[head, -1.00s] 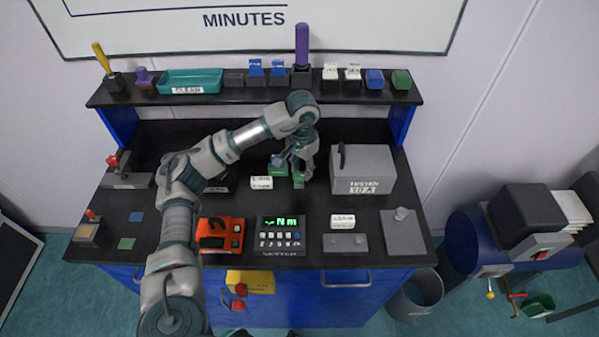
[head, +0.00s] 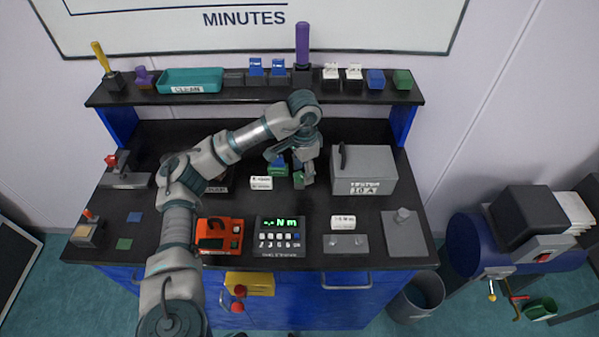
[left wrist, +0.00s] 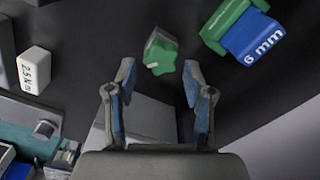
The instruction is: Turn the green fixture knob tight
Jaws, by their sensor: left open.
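The green knob (left wrist: 160,52) shows in the left wrist view as a lobed green top on a small greyish base. In the head view it is a small green shape (head: 299,180) in the middle of the bench, partly hidden by my gripper. My left gripper (head: 295,165) is over this spot, pointing down. In the left wrist view the fingers of the left gripper (left wrist: 158,70) are apart, with the knob between and just beyond their tips. I see no clear contact. My right gripper is not in view.
A green and blue block marked 6 mm (left wrist: 248,35) lies close beside the knob. A grey box (head: 362,172) stands to the right. An orange device (head: 220,236) and a display reading N m (head: 281,238) stand in front. A shelf (head: 215,97) runs behind.

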